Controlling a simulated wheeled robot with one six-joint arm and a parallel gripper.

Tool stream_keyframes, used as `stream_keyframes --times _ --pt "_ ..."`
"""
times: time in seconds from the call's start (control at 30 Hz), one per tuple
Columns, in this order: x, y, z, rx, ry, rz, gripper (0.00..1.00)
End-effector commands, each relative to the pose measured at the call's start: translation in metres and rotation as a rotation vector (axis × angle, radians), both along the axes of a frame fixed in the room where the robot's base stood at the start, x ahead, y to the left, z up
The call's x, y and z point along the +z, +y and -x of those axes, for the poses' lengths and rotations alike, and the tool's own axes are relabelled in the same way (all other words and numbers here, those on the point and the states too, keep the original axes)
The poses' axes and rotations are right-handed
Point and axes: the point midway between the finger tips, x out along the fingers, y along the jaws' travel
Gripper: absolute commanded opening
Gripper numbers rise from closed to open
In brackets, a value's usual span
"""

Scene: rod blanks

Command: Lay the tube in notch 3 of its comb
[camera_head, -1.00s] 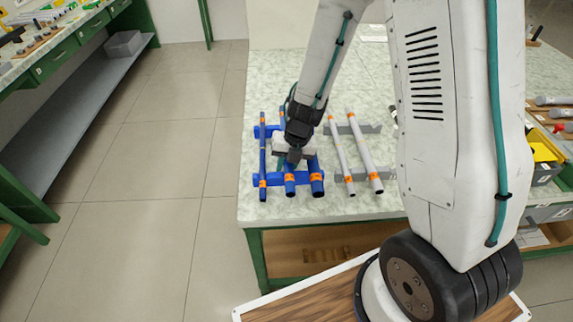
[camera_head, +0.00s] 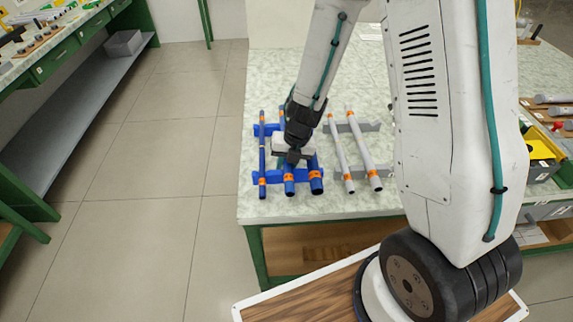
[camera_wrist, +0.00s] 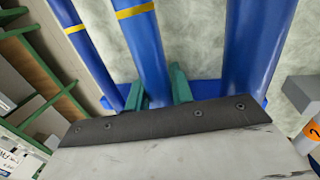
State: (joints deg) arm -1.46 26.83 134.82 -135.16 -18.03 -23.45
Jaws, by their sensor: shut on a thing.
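My gripper (camera_head: 293,160) is at the blue comb (camera_head: 273,178), over the middle one of three blue tubes. In the wrist view its green fingers (camera_wrist: 160,90) are shut on this middle tube (camera_wrist: 145,50), one on each side.
A grey comb (camera_head: 372,127) with two pale, orange-banded tubes (camera_head: 363,150) stands just to the right. The bench top (camera_head: 300,208) is bare in front of the combs. A yellow-and-black box (camera_head: 543,150) is at the far right.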

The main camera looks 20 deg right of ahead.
Motion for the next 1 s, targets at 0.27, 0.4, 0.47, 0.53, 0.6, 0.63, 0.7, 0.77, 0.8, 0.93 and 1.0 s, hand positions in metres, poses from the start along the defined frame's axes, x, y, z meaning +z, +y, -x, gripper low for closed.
stream_keyframes --times 0.27,0.4,0.47,0.53,0.6,0.63,0.7,0.77,0.8,0.93,1.0 --pt "-0.009 -0.001 0.007 0.000 0.017 0.007 0.43" --pt "-0.009 -0.002 0.007 0.000 0.018 0.007 0.43" --pt "-0.007 -0.002 0.008 0.000 0.017 0.006 0.43" --pt "-0.002 -0.003 0.007 0.001 0.015 0.006 0.43" --pt "0.007 -0.005 0.007 -0.001 0.011 0.005 0.47" --pt "0.011 -0.006 0.008 0.001 0.010 0.005 0.48" --pt "0.023 -0.008 0.009 -0.001 0.007 0.004 0.48" --pt "0.035 -0.009 0.008 -0.001 0.002 0.002 0.48" --pt "0.042 -0.010 0.009 0.001 0.000 0.002 0.48" --pt "0.062 -0.014 0.010 0.001 -0.004 0.001 0.48" --pt "0.069 -0.015 0.010 0.001 -0.005 0.001 0.48"
